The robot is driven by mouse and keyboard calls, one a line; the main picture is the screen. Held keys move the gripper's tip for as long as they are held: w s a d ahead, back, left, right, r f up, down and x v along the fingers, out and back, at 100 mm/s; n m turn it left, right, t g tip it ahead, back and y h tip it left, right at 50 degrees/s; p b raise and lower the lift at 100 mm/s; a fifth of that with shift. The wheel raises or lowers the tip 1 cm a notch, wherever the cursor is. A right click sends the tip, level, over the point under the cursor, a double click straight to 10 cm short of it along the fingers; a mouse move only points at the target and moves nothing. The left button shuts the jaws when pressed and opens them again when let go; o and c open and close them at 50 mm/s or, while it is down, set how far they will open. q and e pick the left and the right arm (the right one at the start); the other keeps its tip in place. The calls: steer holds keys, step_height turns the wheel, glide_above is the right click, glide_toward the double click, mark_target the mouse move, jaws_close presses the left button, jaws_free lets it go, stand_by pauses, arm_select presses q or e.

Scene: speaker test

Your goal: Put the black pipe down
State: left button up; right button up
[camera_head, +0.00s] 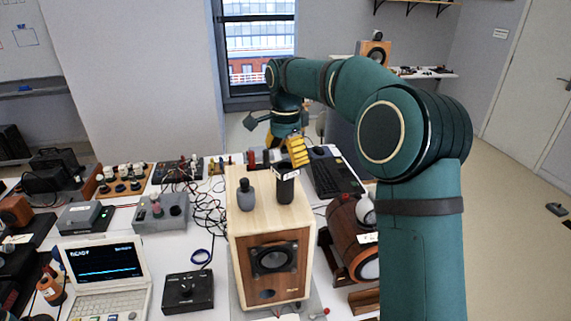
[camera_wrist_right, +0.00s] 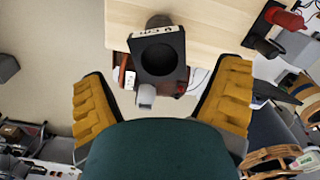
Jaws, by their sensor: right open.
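The black pipe (camera_head: 285,186) stands upright on the pale wooden top of the speaker box (camera_head: 240,222), near its right side. In the wrist view, the pipe (camera_wrist_right: 159,54) shows its dark round opening and a white label on its rim. My right gripper (camera_head: 286,150) is open just above and behind the pipe in the head view. In the wrist view, its yellow fingers (camera_wrist_right: 160,106) are spread wide, with the pipe ahead between them and clear space on both sides. My left gripper is not in view.
A dark grey knobbed piece (camera_head: 247,195) stands left of the pipe on the speaker top. A keyboard (camera_head: 329,178) and a brown cylindrical device (camera_head: 345,235) are to the right. A laptop-like scope (camera_head: 105,270) and a black box (camera_head: 188,291) are at the front left.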

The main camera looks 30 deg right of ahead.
step_height(320, 180, up, 9)
steer(key=p, duration=0.1)
steer(key=shift+f, duration=0.2)
steer(key=shift+f, duration=0.1)
stand_by(0.4)
